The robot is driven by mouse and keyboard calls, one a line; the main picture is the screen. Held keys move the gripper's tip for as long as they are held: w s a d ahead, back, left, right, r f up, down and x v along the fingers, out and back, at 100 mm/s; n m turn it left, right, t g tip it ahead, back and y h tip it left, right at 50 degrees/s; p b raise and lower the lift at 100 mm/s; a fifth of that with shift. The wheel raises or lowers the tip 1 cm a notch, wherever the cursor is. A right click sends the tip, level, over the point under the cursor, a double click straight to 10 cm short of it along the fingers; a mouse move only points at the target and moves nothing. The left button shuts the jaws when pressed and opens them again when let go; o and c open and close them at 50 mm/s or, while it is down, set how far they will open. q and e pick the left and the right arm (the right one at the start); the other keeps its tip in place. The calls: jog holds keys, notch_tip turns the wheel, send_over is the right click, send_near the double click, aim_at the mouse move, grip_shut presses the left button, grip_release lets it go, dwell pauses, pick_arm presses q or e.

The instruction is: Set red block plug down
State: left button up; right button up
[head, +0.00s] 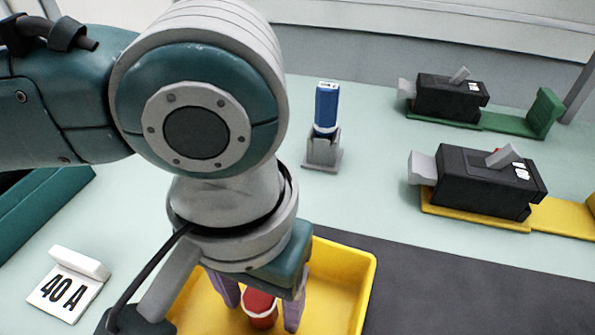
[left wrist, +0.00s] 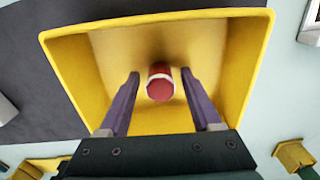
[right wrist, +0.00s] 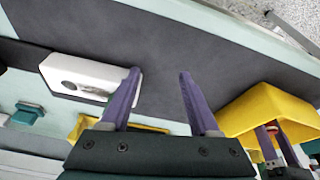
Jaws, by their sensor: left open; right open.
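The red block plug (head: 260,308) is a red piece with a white band, inside the yellow tray (head: 362,275). In the left wrist view the red plug (left wrist: 160,82) stands or lies between the purple fingers of my left gripper (left wrist: 158,84), with a gap on each side. My left gripper (head: 262,308) is open and reaches down into the tray around the plug. My right gripper (right wrist: 158,88) is open and empty, above the dark mat; it is outside the head view. In the right wrist view the yellow tray (right wrist: 262,112) shows at right.
Two black breakers (head: 485,180) and (head: 447,97) sit on yellow and green bases at right. A blue plug (head: 326,107) stands in a grey holder (head: 322,152). A "40 A" card (head: 68,290) is at left. A white device (right wrist: 90,76) lies near my right gripper. The dark mat (head: 450,285) is partly clear.

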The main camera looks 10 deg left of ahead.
aim_at(260, 296)
notch_tip(260, 296, up, 3)
jog(key=p, duration=0.3)
pick_arm(q)
notch_tip(260, 296, up, 12)
jog(key=shift+r, duration=0.2)
